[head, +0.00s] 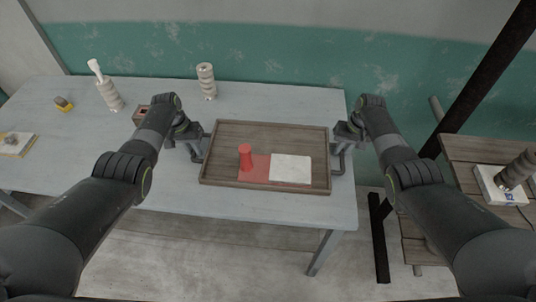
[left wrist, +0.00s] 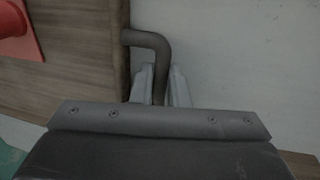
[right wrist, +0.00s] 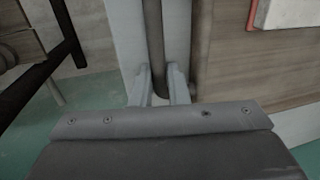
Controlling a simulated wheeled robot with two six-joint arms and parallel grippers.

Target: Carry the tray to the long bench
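The brown wooden tray (head: 225,135) is over the front right part of the long pale blue-grey table (head: 100,165); I cannot tell whether it touches the tabletop. It looks level and has a dark bar handle at each end. A red flared piece (head: 246,160), a flat red sheet (head: 254,175) and a white slab (head: 290,169) are in it. My left gripper (left wrist: 162,80) is shut on the left handle (left wrist: 150,39). My right gripper (right wrist: 160,80) is shut on the right handle (right wrist: 153,35). The fingertips are mostly hidden in the head view.
Two ribbed beige pieces (head: 206,82) (head: 110,95), a small yellow-based block (head: 63,104), a small reddish box (head: 143,112) and a pale board (head: 14,146) are on the pale table. A wooden bench (head: 465,150) at right holds a white box (head: 497,187). A gap with a dark post (head: 379,240) separates them.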

